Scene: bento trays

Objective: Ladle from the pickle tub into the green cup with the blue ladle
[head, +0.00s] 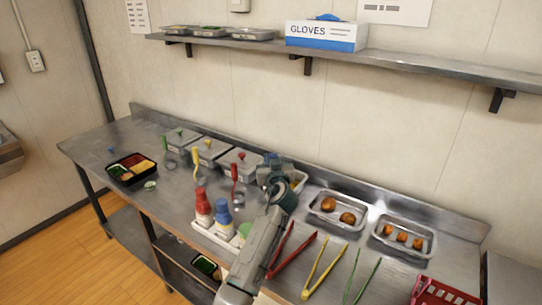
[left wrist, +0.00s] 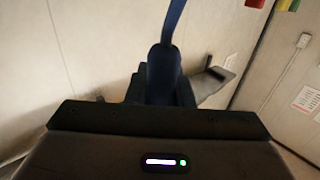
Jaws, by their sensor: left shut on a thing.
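My left gripper (head: 272,172) is over the right end of the tub row and is shut on the blue ladle. The ladle's blue handle (left wrist: 173,22) rises from the jaws in the left wrist view; its bowl is hidden. A steel tub (head: 300,181), possibly the pickle tub, is mostly hidden behind the gripper. I cannot tell how the ladle's bowl stands to it. A black bento tray (head: 128,180) at the left holds green, red and yellow sections; the green one (head: 117,170) may be the green cup. A small green-topped dish (head: 150,186) sits beside the tray. My right gripper is not in view.
Squeeze bottles (head: 203,205) stand in a white holder. Tongs (head: 322,270), two food trays (head: 338,211) and a red basket (head: 440,293) are at the right. A shelf (head: 420,72) runs above.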

